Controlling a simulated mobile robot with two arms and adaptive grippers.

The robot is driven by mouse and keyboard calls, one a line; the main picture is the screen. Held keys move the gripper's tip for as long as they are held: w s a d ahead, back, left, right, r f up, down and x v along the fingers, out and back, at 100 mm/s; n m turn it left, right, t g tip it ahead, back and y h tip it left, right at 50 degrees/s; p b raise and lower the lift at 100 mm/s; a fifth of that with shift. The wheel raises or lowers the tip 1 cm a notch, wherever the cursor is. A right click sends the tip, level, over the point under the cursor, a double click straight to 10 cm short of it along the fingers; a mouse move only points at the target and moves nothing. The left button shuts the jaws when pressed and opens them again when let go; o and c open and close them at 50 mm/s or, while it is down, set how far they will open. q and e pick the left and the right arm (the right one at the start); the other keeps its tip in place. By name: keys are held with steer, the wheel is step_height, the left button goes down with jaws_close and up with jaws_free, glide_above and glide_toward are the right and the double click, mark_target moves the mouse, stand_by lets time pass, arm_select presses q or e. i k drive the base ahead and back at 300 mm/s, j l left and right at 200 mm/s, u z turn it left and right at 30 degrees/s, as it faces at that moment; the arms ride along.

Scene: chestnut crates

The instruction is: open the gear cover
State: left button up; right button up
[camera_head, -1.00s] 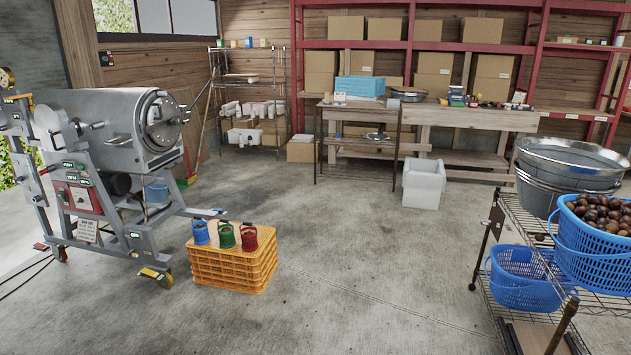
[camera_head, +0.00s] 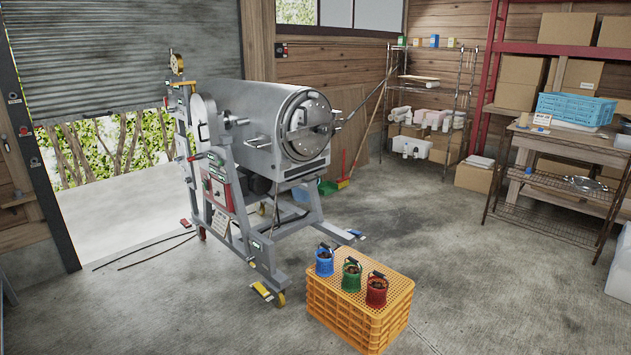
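A grey drum machine (camera_head: 265,130) on a wheeled frame stands left of centre in the head view. Its round front lid (camera_head: 308,125) faces right and looks closed. On the machine's left end is a rounded light-grey plate (camera_head: 199,122), which may be the gear cover; I cannot tell for sure. A gauge (camera_head: 177,64) stands on top at that end. A red control box (camera_head: 216,192) with switches sits on the frame below. Neither of my grippers is in view.
An orange crate (camera_head: 340,322) with blue, green and red pots stands in front of the machine. Cables lie on the floor by the half-open shutter (camera_head: 120,60). A wire rack (camera_head: 445,105) and a workbench (camera_head: 560,150) stand at the right. The left foreground floor is clear.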

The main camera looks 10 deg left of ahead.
mark_target(204, 124)
steer(key=i+j+u, duration=0.2)
steer(key=u, duration=0.2)
steer(key=i+j+u, duration=0.1)
steer(key=i+u, duration=0.75)
steer(key=i+l+u, duration=0.1)
steer(key=i+u, duration=0.15)
steer(key=u, duration=0.15)
steer(key=i+j, duration=0.1)
steer(key=i, duration=0.45)
steer(key=i+j+z, duration=0.1)
steer(key=i, duration=0.4)
steer(key=i+j, duration=0.15)
steer(key=i, duration=0.4)
steer(key=i+j+z, duration=0.1)
steer(key=i, duration=0.4)
